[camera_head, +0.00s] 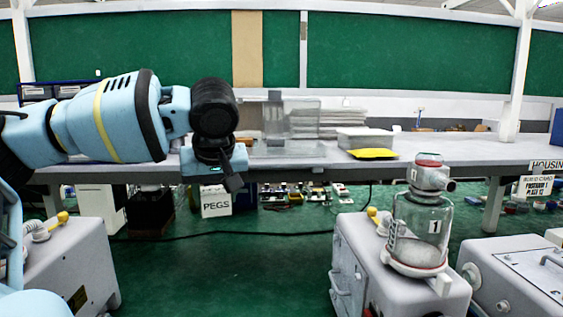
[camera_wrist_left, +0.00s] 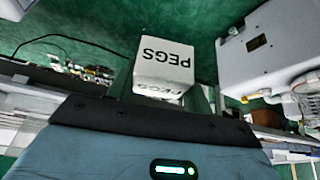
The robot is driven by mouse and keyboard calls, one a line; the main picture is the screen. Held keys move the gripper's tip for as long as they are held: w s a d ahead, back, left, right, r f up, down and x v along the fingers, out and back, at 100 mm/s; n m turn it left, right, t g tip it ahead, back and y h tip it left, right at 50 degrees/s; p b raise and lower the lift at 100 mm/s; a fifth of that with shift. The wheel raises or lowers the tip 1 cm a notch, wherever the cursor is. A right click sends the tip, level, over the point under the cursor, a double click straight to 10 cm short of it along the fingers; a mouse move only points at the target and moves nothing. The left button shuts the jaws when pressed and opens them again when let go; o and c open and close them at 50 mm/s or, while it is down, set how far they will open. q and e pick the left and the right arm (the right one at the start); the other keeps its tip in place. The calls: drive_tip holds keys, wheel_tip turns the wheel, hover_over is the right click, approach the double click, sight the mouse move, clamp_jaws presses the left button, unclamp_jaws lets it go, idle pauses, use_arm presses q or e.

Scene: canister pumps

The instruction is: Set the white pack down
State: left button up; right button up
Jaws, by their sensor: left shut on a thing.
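The white pack marked PEGS (camera_head: 216,203) hangs below my left gripper (camera_head: 230,180), in front of the long grey table, with green floor below it in the picture. Its lettering reads upright in the head view. In the left wrist view the white pack (camera_wrist_left: 165,58) sits between the fingers of my left gripper (camera_wrist_left: 163,92), which is shut on it. The gripper partly hides the pack's top in the head view. My right gripper is not in view.
The long grey table (camera_head: 300,160) holds a clear container (camera_head: 304,120), a grey box and a yellow item (camera_head: 373,154). Pump units stand left (camera_head: 75,265) and right; the right one (camera_head: 358,265) carries a glass canister (camera_head: 420,230) marked 1.

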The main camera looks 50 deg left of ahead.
use_arm(q)
wheel_tip(320, 180, down, 16)
drive_tip(key=w+a, duration=0.1)
drive_tip(key=w+d+f+m+t+h, duration=0.1)
drive_tip(key=w+d+f+m, duration=0.2)
drive_tip(key=d+f, duration=0.6)
drive_tip(key=w+d+f+m+t+h, duration=0.1)
drive_tip(key=w+d+m, duration=0.1)
drive_tip(key=d, duration=0.6)
drive_tip(key=w+d+f+m+t, duration=0.1)
drive_tip(key=w+d+f+m, duration=0.1)
drive_tip(key=d, duration=0.5)
drive_tip(key=s+d+r+m+h, duration=0.1)
drive_tip(key=d+r+m, duration=0.1)
drive_tip(key=d, duration=0.8)
drive_tip(key=s+d+r+m+h, duration=0.1)
drive_tip(key=d+m, duration=0.3)
drive_tip(key=d, duration=0.6)
drive_tip(key=shift+s+d+r+h, duration=0.15)
drive_tip(key=shift+d+r+h, duration=0.2)
drive_tip(key=shift+h, duration=0.35)
